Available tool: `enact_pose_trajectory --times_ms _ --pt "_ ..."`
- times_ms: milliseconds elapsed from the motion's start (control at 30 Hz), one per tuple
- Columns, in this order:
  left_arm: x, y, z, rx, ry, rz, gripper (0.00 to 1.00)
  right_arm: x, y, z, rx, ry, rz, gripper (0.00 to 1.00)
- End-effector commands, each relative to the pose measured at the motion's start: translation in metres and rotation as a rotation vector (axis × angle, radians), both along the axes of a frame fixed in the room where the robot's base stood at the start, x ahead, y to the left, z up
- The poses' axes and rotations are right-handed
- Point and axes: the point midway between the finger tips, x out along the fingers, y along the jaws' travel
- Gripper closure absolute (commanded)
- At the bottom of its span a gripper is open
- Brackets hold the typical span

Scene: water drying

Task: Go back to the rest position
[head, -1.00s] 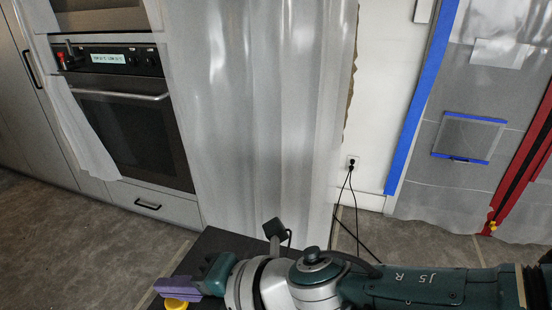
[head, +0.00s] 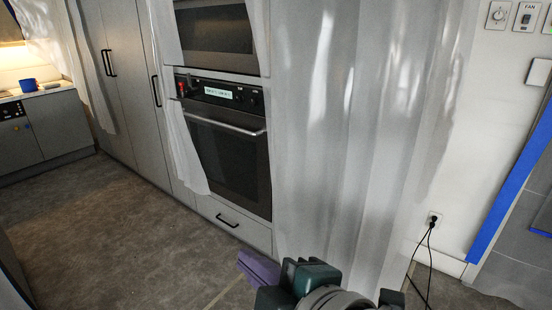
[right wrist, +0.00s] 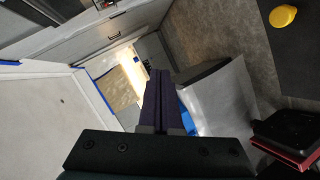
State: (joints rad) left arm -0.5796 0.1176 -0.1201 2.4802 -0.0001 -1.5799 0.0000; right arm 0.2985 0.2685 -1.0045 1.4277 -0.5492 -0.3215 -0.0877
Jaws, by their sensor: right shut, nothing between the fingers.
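My right gripper (head: 259,268) shows at the bottom of the head view, in front of the plastic sheeting, with its purple fingers pointing up and left. In the right wrist view the purple fingers (right wrist: 157,98) lie together, shut, with nothing between them. My left gripper is not in view.
A wall oven (head: 229,145) stands ahead, with hanging plastic sheeting (head: 340,140) right of it. An outlet (head: 433,219) has black cords. A blue mug (head: 29,85) sits on the far-left counter. A yellow object (right wrist: 283,16) shows in the wrist view. The floor (head: 120,215) at left is clear.

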Motion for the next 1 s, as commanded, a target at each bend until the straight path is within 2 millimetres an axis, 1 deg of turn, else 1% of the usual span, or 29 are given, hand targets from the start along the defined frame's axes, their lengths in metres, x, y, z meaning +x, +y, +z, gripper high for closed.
enact_pose_trajectory --times_ms 33,67,100,167,200,267,300,367,400,467,500,567,600,633,867,967,1000 --pt "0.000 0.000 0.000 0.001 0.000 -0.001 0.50 -0.008 -0.016 0.005 0.109 0.112 -0.167 1.00" --pt "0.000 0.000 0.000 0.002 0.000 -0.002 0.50 -0.012 -0.030 0.006 0.161 0.183 -0.270 1.00" --pt "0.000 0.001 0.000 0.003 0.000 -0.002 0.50 -0.021 -0.050 0.004 0.224 0.281 -0.401 1.00" --pt "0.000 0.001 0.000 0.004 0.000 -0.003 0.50 -0.039 -0.082 0.000 0.297 0.422 -0.576 1.00" --pt "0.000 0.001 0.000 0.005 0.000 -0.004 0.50 -0.054 -0.102 -0.005 0.333 0.509 -0.678 1.00" --pt "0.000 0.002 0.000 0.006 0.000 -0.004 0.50 -0.079 -0.129 -0.010 0.373 0.626 -0.810 1.00" --pt "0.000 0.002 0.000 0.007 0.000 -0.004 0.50 -0.096 -0.144 -0.012 0.392 0.698 -0.886 1.00" --pt "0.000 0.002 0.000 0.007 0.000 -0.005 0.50 -0.122 -0.164 -0.014 0.412 0.790 -0.984 1.00" --pt "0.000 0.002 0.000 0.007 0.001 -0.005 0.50 -0.138 -0.175 -0.014 0.421 0.845 -1.040 1.00" --pt "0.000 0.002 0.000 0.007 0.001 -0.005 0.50 -0.164 -0.190 -0.013 0.428 0.921 -1.116 1.00" --pt "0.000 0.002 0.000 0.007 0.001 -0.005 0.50 -0.180 -0.199 -0.012 0.429 0.968 -1.163 1.00" --pt "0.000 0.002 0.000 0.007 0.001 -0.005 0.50 -0.205 -0.211 -0.008 0.427 1.033 -1.228 1.00" --pt "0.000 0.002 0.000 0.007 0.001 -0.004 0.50 -0.222 -0.218 -0.005 0.423 1.074 -1.270 1.00" --pt "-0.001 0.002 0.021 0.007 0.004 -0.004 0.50 -0.216 -0.216 0.017 0.425 1.064 -1.256 1.00" --pt "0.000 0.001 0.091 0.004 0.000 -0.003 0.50 -0.214 -0.215 0.085 0.422 1.058 -1.251 1.00" --pt "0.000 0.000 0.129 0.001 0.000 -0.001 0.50 -0.214 -0.215 0.122 0.422 1.057 -1.251 1.00" --pt "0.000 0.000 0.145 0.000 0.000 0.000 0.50 -0.214 -0.215 0.138 0.422 1.057 -1.251 1.00"
